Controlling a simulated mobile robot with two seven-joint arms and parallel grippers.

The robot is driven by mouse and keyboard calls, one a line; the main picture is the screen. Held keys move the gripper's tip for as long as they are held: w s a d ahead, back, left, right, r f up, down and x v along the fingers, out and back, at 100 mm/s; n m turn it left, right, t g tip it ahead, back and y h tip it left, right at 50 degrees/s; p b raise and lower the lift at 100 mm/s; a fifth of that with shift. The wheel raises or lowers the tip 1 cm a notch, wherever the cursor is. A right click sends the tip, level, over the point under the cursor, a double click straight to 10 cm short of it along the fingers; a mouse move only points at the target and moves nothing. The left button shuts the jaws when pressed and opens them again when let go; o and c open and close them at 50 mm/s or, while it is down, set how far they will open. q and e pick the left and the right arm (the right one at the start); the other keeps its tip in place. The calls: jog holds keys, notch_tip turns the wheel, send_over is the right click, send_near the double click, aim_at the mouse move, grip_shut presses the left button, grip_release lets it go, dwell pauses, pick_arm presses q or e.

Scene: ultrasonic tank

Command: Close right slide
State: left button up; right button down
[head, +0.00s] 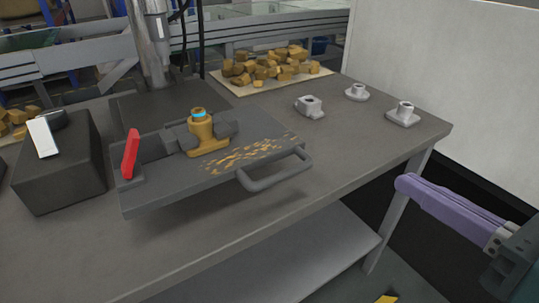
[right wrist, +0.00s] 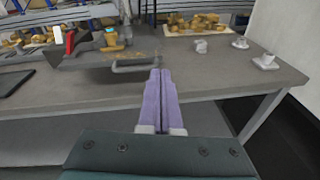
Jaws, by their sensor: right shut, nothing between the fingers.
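A dark grey slide (head: 240,168) sits on the workbench in the head view, its near edge jutting toward the front. A grey bar handle (head: 275,181) is fixed on its right side; the handle also shows in the right wrist view (right wrist: 134,68). A brass-coloured part with a blue ring (head: 203,132) stands between grey clamp jaws on the slide. A red lever (head: 130,154) stands at its left. My right gripper (head: 403,186) has purple fingers, shut and empty, off the bench's front edge, right of the handle and apart from it. My left gripper is not in view.
Brass-coloured pieces (head: 268,66) lie on a tray at the back. Several grey flanged parts (head: 403,114) stand at the bench's right end. A dark box (head: 60,172) stands at the left. A white panel (head: 450,80) rises behind the right end. The bench top right of the handle is clear.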

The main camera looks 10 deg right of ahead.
notch_tip(320, 180, down, 4)
jog(key=a+n+g+y+b, duration=0.1)
jog(key=a+n, duration=0.1)
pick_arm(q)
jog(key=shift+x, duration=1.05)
pick_arm(e)
send_near(303, 169)
jog(key=shift+n, duration=0.3)
jog(key=x, duration=0.6)
jog(key=shift+w+a+f, duration=0.1)
jog(key=shift+w, duration=0.3)
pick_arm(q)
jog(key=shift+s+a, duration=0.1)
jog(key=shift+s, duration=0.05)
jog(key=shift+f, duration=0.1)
